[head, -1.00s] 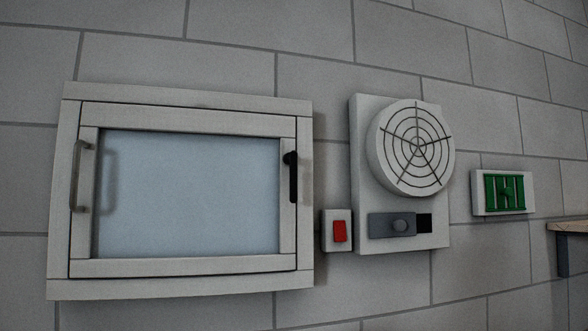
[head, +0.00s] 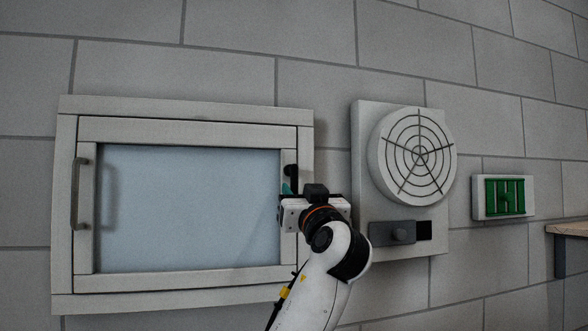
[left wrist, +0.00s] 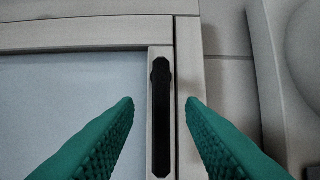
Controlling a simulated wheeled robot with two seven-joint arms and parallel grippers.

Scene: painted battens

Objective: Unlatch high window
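A white-framed window (head: 185,122) with a pale pane is on the grey block wall, its sash flush in the frame. A black latch handle (head: 291,172) is on the right side of the sash; its lower part is hidden by my gripper in the head view. In the left wrist view the latch handle (left wrist: 161,118) hangs straight down, pivot at top. My left gripper (head: 288,188) is at the latch; its green fingers (left wrist: 160,102) are open, one on each side of the handle, with gaps to both. My right gripper is not in view.
A grey pull handle (head: 80,193) is on the left side of the sash. Right of the window is a fan panel (head: 362,190) with a round grille (head: 412,157) and a grey slider (head: 392,234). Farther right are a green vent (head: 504,196) and a wooden-topped table (head: 570,228).

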